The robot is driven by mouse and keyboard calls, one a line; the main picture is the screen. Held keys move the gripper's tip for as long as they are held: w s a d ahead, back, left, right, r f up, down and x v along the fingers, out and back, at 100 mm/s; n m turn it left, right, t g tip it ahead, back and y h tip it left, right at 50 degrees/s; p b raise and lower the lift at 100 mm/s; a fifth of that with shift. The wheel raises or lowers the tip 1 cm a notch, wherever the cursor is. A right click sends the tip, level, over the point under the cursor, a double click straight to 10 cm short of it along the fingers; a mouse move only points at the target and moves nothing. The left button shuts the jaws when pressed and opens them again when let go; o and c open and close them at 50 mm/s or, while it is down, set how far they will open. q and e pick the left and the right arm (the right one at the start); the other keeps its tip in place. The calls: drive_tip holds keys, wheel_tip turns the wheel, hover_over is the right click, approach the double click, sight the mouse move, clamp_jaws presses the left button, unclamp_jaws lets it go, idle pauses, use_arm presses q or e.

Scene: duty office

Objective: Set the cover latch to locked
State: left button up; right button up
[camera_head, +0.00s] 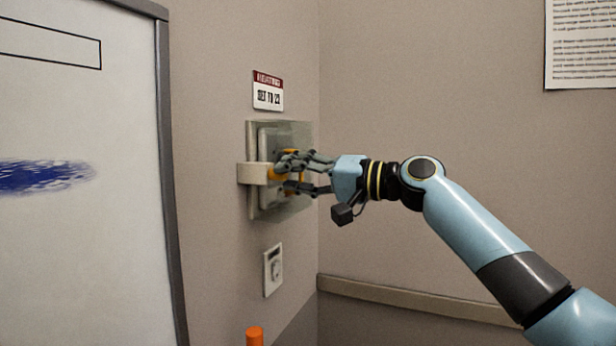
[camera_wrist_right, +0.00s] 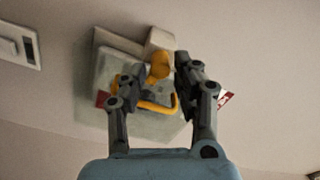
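A clear cover (camera_head: 298,208) stands over a pale wall unit (camera_head: 252,208). A cream latch block (camera_head: 250,173) sits at its left edge, with a yellow-orange latch part beside it, partly hidden by my fingers. My right gripper (camera_head: 288,176) is at the front of the cover, by this yellow part. In the right wrist view, the yellow knob (camera_wrist_right: 159,66) sits between my two fingertips (camera_wrist_right: 160,66), with small gaps seeming to show on both sides. A yellow handle-like bar (camera_wrist_right: 160,105) shows below it. Whether the latch is locked cannot be told. My left gripper is not in view.
A whiteboard (camera_head: 75,240) stands at left. An orange object (camera_head: 254,337) shows at the bottom edge. The right wall is mostly clear.

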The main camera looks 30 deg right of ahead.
drive_tip(key=v, duration=1.1)
drive_tip(key=shift+s+d, duration=0.3)
